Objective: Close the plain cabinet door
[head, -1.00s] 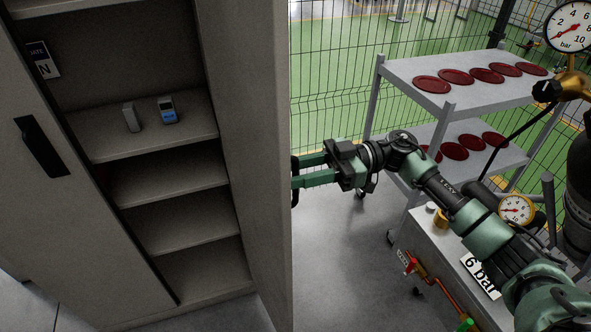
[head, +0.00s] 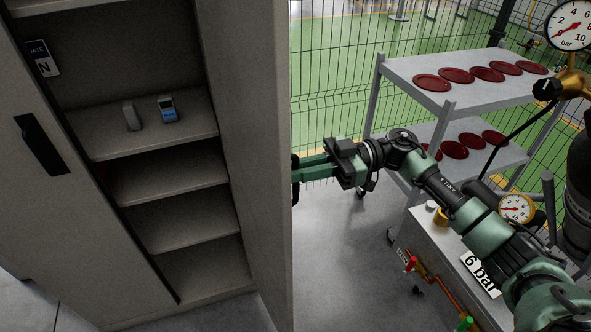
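The beige-grey cabinet (head: 247,290) stands open on its right side. Its open plain door (head: 255,130) stands swung out towards me, with its inner face showing at the left. A dark handle (head: 295,188) shows edge-on at the door's outer side, mostly hidden by the door's edge. My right gripper (head: 304,171) reaches in from the right, with its green fingers close together at this handle. It appears shut on the handle, though the fingertips are partly hidden. My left gripper is not in view.
The left cabinet panel (head: 90,220), with a black handle (head: 42,145), covers the left side. Two small devices stand on a shelf (head: 190,130). A trolley (head: 440,100) with red discs and a gauge bench (head: 440,245) stand at right. Grey floor (head: 335,270) lies clear beside the door.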

